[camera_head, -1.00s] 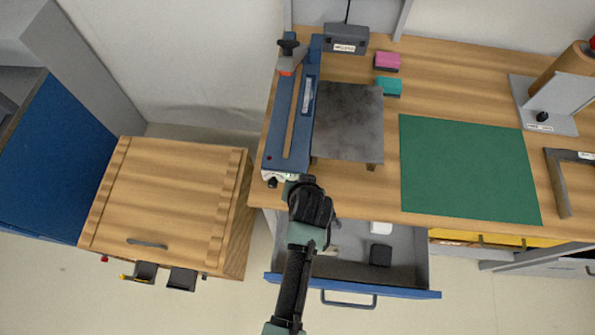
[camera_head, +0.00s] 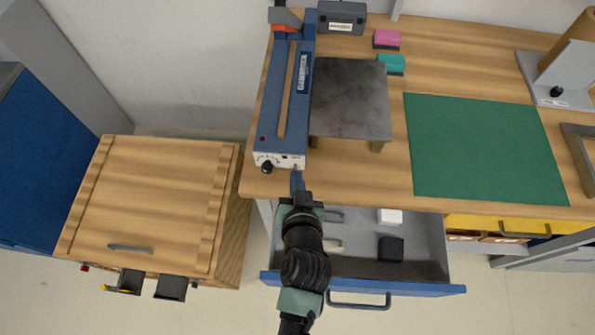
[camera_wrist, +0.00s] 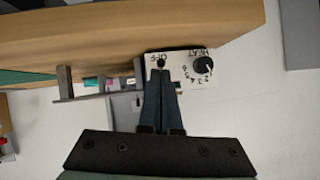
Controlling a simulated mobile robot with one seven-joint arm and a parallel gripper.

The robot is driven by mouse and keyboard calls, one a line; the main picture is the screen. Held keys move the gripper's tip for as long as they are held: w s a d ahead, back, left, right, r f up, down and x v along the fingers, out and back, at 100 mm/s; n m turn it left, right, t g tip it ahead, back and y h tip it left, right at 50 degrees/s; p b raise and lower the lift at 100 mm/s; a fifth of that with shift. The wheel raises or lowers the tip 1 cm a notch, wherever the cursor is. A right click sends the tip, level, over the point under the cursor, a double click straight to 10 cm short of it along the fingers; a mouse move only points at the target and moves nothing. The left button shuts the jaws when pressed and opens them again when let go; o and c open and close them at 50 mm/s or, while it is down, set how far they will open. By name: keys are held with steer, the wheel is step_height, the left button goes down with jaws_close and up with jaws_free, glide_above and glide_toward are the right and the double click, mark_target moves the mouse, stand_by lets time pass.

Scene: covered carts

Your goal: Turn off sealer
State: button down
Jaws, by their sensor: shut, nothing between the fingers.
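The sealer (camera_head: 288,100) is a long blue bar unit at the left end of the wooden bench, with a white control panel on its front end. In the wrist view the panel (camera_wrist: 186,62) shows upside down, with a black HEAT dial (camera_wrist: 203,65) and a small dark switch (camera_wrist: 161,62) beside an "OFF" mark. My gripper (camera_head: 297,175) is shut and empty, just in front of the panel's right side. In the wrist view its fingertips (camera_wrist: 161,76) are close below the switch; I cannot tell whether they touch it. The switch's position is unclear.
A grey plate stand (camera_head: 350,100) is right of the sealer, with a green mat (camera_head: 485,150) beyond. An open drawer (camera_head: 360,265) sits beneath my arm's side. A wooden-topped cart (camera_head: 150,200) stands left. Floor between cart and drawer is partly free.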

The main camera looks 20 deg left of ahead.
steer(key=shift+r, duration=0.3)
steer(key=shift+r+p, duration=0.7)
steer(key=shift+p, duration=0.1)
